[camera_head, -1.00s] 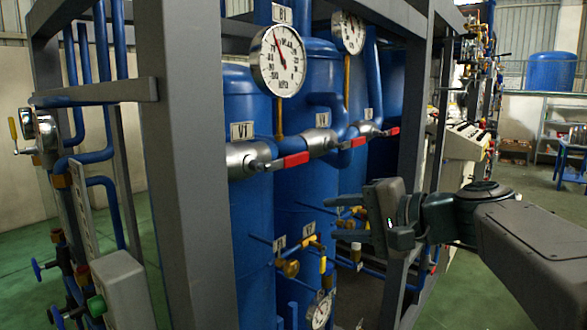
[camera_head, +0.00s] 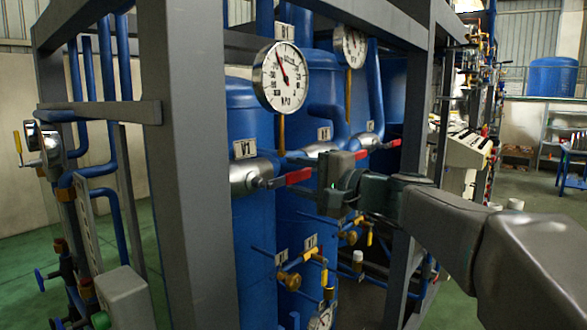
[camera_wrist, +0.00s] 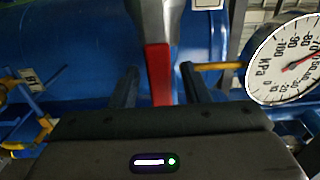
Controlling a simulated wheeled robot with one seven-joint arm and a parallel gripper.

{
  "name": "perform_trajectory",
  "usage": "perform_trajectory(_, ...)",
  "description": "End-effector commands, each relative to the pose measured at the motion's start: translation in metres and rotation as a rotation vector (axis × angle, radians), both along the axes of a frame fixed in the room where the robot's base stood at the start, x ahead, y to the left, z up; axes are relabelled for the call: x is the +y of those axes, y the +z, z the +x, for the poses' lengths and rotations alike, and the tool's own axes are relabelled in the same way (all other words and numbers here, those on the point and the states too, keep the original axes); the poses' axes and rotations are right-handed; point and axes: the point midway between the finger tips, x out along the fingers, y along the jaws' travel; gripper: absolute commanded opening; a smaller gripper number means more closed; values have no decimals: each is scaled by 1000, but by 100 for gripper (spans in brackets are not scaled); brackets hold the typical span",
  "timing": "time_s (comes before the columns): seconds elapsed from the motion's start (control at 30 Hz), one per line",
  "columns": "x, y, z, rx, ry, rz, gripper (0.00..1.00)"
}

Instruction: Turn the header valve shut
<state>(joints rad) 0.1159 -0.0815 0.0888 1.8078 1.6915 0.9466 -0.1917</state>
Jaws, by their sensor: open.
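The nearest valve, labelled V1, has a silver body (camera_head: 243,178) on the blue vessel and a lever with a red grip (camera_head: 298,176) pointing right, roughly level. My gripper (camera_head: 308,180) is at the red grip's end, with its fingers pointing toward it. In the wrist view the red grip (camera_wrist: 158,72) lies between the two open fingers, with a visible gap on both sides. My gripper (camera_wrist: 160,84) is open and not closed on it. The head view partly hides the fingertips. The frames do not show which valve is called the header valve.
A round pressure gauge (camera_head: 280,77) is above the V1 lever; a gauge also shows at the right of the wrist view (camera_wrist: 290,60). Another red lever (camera_head: 391,144) is farther right. Grey frame posts (camera_head: 190,170) stand in front. Small yellow-handled valves (camera_head: 290,280) are below.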

Motion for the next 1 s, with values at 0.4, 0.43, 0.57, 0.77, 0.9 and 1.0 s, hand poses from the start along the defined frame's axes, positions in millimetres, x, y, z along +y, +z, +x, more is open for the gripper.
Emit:
perform_trajectory(0.4, 17, 0, 13, -1, -1, -1, 42)
perform_trajectory(0.43, 17, 0, 13, -1, -1, -1, 42)
perform_trajectory(0.57, 17, 0, 13, -1, -1, -1, 28)
perform_trajectory(0.77, 17, 0, 13, -1, -1, -1, 0)
perform_trajectory(0.9, 14, -1, 14, 5, -5, 4, 0)
perform_trajectory(1.0, 8, -3, 16, 20, -17, 15, 0)
